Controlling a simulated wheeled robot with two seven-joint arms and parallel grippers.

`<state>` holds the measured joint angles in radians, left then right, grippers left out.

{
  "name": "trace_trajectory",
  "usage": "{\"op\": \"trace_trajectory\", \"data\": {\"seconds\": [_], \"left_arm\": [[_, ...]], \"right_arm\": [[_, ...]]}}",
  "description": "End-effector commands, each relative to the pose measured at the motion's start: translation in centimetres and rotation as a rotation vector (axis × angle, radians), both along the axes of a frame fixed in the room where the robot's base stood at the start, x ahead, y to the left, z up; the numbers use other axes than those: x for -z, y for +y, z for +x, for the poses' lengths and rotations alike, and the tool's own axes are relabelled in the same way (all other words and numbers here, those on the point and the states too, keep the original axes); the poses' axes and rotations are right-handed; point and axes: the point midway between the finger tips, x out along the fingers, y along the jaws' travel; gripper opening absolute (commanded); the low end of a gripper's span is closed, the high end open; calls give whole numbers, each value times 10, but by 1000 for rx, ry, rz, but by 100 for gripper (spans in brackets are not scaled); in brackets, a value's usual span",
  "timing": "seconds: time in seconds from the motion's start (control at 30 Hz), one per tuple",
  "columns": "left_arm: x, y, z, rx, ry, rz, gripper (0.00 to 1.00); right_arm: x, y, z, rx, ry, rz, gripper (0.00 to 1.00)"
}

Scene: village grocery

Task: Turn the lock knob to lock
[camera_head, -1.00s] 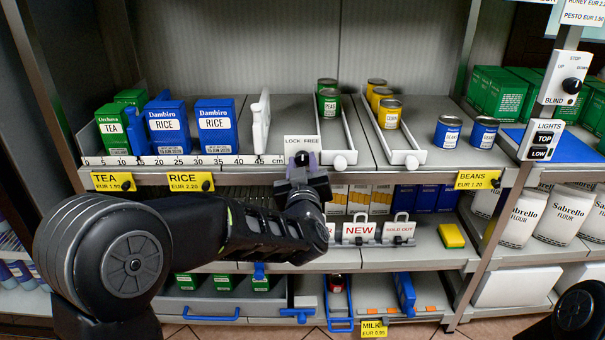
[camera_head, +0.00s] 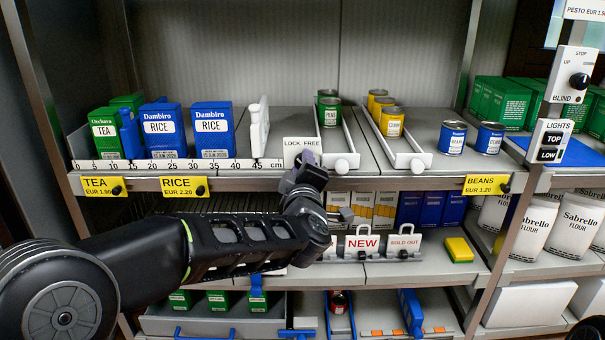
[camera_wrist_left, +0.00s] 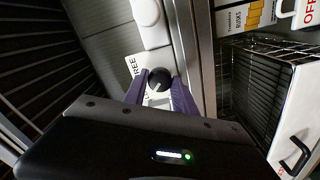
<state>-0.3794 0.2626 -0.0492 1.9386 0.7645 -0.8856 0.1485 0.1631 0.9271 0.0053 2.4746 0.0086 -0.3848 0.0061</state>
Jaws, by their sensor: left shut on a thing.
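The lock plate (camera_head: 302,146), a white label reading LOCK and FREE, is on the front edge of the upper shelf. My left gripper (camera_head: 307,160) is right at it and hides the knob in the head view. In the left wrist view the round black lock knob (camera_wrist_left: 159,78) sits between the two purple fingers of my left gripper (camera_wrist_left: 160,90), which is shut on it. Part of the label (camera_wrist_left: 136,66) shows beside the knob. Which word the knob points to cannot be told. My right gripper is not in view.
NEW (camera_head: 361,243) and SOLD OUT (camera_head: 403,241) signs stand on the shelf below, right of my forearm. A wire basket (camera_wrist_left: 250,85) shows in the left wrist view.

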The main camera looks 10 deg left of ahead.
Motion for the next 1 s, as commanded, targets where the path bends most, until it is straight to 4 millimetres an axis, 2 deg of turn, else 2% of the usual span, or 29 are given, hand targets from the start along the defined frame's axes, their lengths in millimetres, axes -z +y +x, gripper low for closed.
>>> {"op": "trace_trajectory", "data": {"seconds": [0.57,0.6,0.83,1.0], "left_arm": [[1,0,0,-1,-8,-42,0],[1,0,0,-1,-8,-42,36],[1,0,0,-1,-9,-41,54],[0,0,0,0,-9,-40,54]], "right_arm": [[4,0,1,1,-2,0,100],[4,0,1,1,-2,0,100],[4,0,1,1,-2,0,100],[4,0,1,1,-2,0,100]]}}
